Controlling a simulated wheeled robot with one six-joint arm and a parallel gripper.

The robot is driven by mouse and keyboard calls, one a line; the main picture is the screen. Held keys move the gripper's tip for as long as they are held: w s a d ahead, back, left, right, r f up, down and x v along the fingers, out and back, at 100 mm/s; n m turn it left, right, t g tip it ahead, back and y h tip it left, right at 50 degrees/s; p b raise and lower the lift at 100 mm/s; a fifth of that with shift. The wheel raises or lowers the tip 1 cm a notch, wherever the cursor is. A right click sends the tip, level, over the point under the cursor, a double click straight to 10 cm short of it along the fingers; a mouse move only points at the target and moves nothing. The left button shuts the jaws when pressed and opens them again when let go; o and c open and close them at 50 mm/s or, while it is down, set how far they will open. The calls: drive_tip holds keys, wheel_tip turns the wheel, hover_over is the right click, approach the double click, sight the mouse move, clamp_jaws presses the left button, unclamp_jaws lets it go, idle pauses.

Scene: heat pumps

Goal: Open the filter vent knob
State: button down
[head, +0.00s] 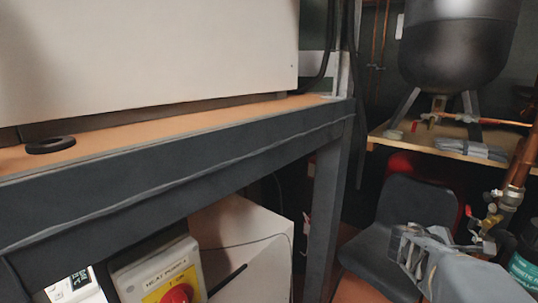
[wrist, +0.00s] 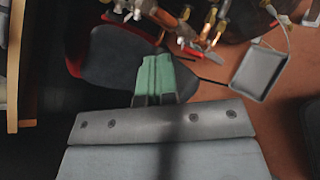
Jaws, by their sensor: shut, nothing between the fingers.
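My gripper (head: 408,243) is at the lower right of the head view, in front of a dark chair. In the wrist view its two green fingers (wrist: 155,78) lie side by side, shut with nothing between them. Brass and copper pipe fittings (head: 492,215) with small red handles stand just right of and behind my gripper. The fittings also show at the top of the wrist view (wrist: 185,28), beyond the fingertips and apart from them. I cannot tell which part is the filter vent knob.
The dark chair (head: 398,215) stands behind my gripper. A grey-framed bench (head: 200,150) fills the left, with a heat pump switch box (head: 160,275) under it. A dark tank (head: 455,45) stands on a wooden shelf (head: 400,143). A grey tray-like object (wrist: 260,72) lies right.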

sight(487, 219)
drive_tip(key=w+d+r+n+t+h, duration=0.1)
drive_tip(key=w+d+n, duration=0.1)
drive_tip(key=d+n, duration=0.1)
drive_tip(key=w+d+r+n+t+h, duration=0.1)
drive_tip(key=w+d+n, duration=0.1)
drive_tip(key=d, duration=0.4)
drive_tip(key=w+d+r+n+t+h, duration=0.1)
drive_tip(key=w+d+r+n, duration=0.1)
drive_tip(key=d, duration=0.3)
drive_tip(key=shift+w+n+h, duration=0.4)
drive_tip(key=shift+n, duration=0.5)
drive_tip(key=shift+d+r, duration=0.1)
drive_tip(key=shift+r, duration=0.3)
drive_tip(key=shift+s+r, duration=0.1)
drive_tip(key=shift+f, duration=0.25)
drive_tip(key=shift+w+b, duration=0.2)
drive_tip(key=shift+b, duration=1.05)
drive_tip(key=shift+w+r, duration=0.1)
